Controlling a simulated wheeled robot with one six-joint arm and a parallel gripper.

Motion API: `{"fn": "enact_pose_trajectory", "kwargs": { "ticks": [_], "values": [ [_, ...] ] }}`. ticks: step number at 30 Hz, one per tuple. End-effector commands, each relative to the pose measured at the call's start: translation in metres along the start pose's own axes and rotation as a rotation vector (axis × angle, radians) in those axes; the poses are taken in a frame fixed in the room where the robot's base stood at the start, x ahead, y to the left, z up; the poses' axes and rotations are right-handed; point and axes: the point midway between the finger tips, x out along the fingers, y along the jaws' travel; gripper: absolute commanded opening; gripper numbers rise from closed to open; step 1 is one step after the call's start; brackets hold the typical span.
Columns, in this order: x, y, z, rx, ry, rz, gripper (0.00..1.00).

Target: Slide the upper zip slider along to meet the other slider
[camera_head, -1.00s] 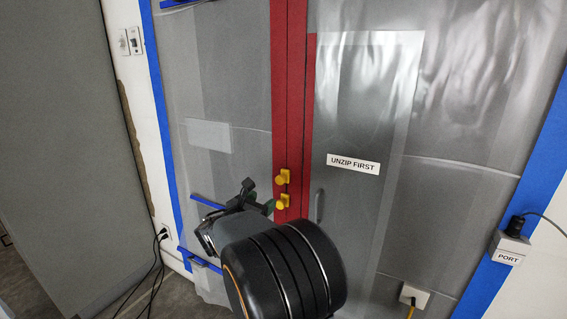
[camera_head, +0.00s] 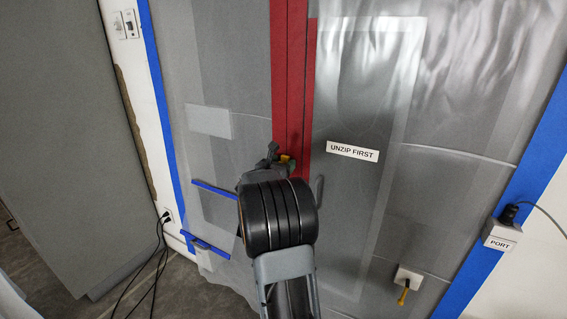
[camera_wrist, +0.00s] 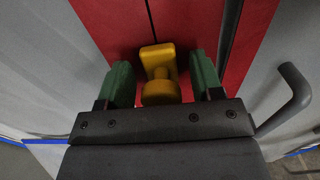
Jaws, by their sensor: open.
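A yellow slider (camera_head: 285,158) shows on the red zip strip (camera_head: 290,80) in the head view, at the height of the upper slider. In the wrist view a yellow slider (camera_wrist: 158,60) with a flat plate and a round knob stands out from the red strip. My gripper (camera_wrist: 163,82) is open, with one green-padded finger on each side of the knob and gaps between. In the head view my arm and gripper cover the strip below, and the other slider is hidden.
A grey sheet bears an "UNZIP FIRST" label (camera_head: 353,151) right of the strip. A grey handle (camera_wrist: 290,100) stands close to the right of my gripper. A yellow-ended fitting (camera_head: 406,283) and a PORT box (camera_head: 499,238) are at lower right.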

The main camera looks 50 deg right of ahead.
Motion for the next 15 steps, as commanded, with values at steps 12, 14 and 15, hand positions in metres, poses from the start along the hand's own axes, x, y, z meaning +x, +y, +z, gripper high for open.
{"fn": "enact_pose_trajectory", "kwargs": {
  "ticks": [12,14,15],
  "values": [
    [0.0056,-0.0004,-0.0004,-0.001,0.000,0.000,0.60],
    [0.0055,-0.0004,-0.0004,-0.001,0.000,0.000,0.54],
    [0.0055,-0.0003,-0.0004,0.000,0.000,0.000,0.51]
  ]
}}
